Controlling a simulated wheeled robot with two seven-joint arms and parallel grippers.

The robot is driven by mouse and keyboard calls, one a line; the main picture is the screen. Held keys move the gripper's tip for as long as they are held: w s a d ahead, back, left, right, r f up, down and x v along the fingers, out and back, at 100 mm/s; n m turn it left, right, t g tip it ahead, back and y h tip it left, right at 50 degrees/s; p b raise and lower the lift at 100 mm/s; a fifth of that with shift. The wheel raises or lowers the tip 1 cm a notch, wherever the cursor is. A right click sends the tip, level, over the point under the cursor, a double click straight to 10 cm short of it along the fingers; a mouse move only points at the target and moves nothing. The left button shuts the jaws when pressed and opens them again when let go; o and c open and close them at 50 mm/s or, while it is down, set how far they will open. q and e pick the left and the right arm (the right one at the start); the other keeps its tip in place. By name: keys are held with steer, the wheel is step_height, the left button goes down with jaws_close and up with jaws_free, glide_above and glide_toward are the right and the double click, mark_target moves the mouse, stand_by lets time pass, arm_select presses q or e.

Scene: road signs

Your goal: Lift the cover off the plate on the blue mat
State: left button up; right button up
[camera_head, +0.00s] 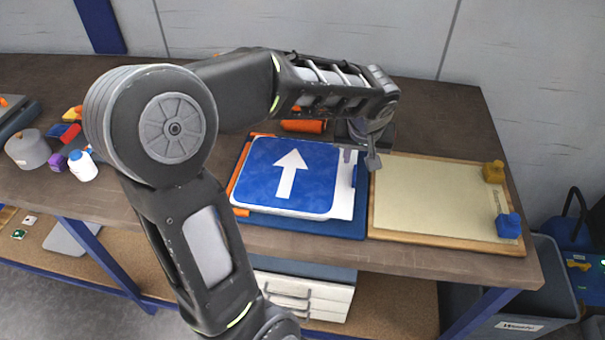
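A blue square plate with a white up arrow (288,174) lies on the blue mat (345,228) on the workbench. A white sheet or panel (344,190) shows along its right side, with an orange edge (238,180) at its left. I cannot tell which of these layers is the cover. My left gripper (361,160) hangs above the mat's right side, just behind the blue piece, fingers apart and seemingly empty. My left arm hides part of the bench. My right gripper is not in view.
An orange roll (303,126) lies behind the plate. A grey pot (30,149) and a white bottle (82,166) stand at left.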

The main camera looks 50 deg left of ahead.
mark_target(355, 171)
arm_select(q)
steer(key=shift+x, duration=1.4)
steer(key=shift+a+f+p, duration=0.15)
steer(key=shift+f+p, duration=0.2)
steer(key=shift+p, duration=0.1)
steer(key=p+x, duration=0.1)
steer(key=x, duration=0.3)
steer(key=shift+w+f, duration=0.15)
steer(key=shift+f, duration=0.05)
steer(key=shift+c, duration=0.4)
jaws_close()
